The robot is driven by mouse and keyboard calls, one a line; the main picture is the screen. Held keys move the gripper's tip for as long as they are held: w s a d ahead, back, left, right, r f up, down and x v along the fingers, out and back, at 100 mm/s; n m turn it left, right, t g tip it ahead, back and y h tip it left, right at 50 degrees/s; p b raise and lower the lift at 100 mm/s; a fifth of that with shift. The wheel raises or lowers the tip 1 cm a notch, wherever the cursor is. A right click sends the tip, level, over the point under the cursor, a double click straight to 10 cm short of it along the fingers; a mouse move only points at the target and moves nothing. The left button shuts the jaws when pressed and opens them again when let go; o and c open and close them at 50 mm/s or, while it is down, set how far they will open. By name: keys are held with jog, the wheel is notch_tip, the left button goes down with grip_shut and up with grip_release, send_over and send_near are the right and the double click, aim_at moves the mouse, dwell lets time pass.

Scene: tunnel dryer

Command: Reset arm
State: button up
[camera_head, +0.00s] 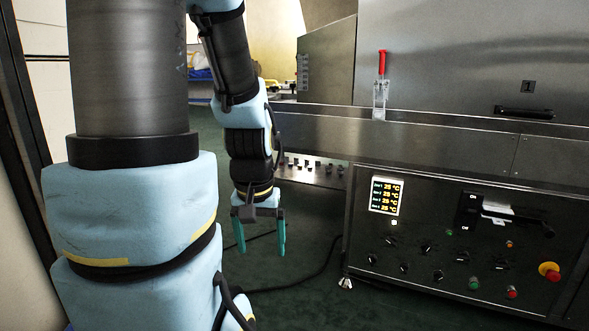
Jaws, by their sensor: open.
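My gripper (260,236) hangs at the end of my arm, left of the dryer's control box, with its teal fingers pointing down. The fingers are apart with nothing between them. It is over the dark green floor and touches nothing that I can see. My arm, in light blue covers with dark grey tubes, fills the left of the view.
The steel tunnel dryer (440,60) fills the right, with a red-handled clamp (381,85) on its ledge. Below is a control panel (450,240) with a lit temperature display (386,195), knobs and a red emergency button (549,271). A black cable (305,280) lies on the floor.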

notch_tip(320, 180, up, 34)
jog(key=p, duration=3.2)
jog(key=shift+f, duration=0.1)
jog(key=shift+c, duration=0.3)
